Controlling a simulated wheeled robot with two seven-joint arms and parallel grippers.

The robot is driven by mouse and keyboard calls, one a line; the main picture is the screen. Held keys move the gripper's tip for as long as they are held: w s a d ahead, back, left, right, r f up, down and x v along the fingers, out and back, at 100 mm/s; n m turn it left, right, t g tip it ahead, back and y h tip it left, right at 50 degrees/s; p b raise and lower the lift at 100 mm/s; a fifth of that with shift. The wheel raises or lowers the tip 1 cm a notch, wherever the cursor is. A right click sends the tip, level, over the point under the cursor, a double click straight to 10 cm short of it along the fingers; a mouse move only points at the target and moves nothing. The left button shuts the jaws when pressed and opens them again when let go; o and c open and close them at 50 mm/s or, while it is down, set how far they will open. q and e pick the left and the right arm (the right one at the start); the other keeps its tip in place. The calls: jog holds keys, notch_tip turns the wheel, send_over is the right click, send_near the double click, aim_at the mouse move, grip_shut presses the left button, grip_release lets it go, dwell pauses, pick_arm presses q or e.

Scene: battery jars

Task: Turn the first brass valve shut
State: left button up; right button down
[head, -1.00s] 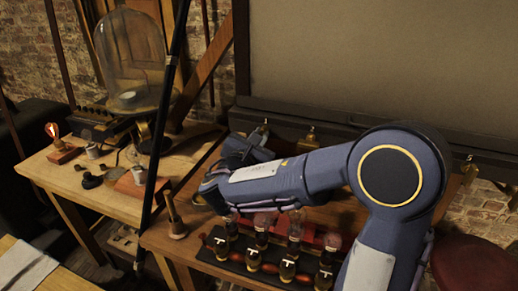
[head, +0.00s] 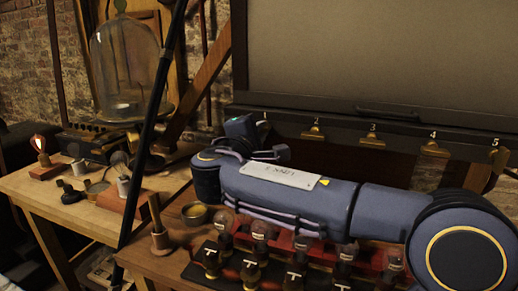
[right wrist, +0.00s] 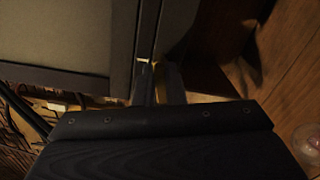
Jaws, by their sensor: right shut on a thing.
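The brass valves sit in a row on the dark rail under the big panel, with small number labels above them. The valves marked 2 (head: 314,133), 3 (head: 372,139) and 4 (head: 433,148) show in the head view. The first valve, at the rail's left end, is hidden by my right gripper (head: 262,146). In the right wrist view my right gripper's fingers (right wrist: 160,86) are close together against the dark rail, with a small pale mark beside them. My left gripper is out of view.
Several glass-topped jars with T-shaped handles (head: 250,272) stand in a red rack below my right forearm. A brass bowl (head: 195,214) and a wooden-handled tool (head: 160,236) are left of them. A dark pole (head: 150,130) crosses in front of the side table with the glass dome (head: 130,65).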

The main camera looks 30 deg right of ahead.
jog(key=shift+f+m+b, duration=0.15)
jog(key=shift+m+b, duration=1.55)
jog(key=c, duration=1.5)
grip_release()
jog(key=v, duration=0.8)
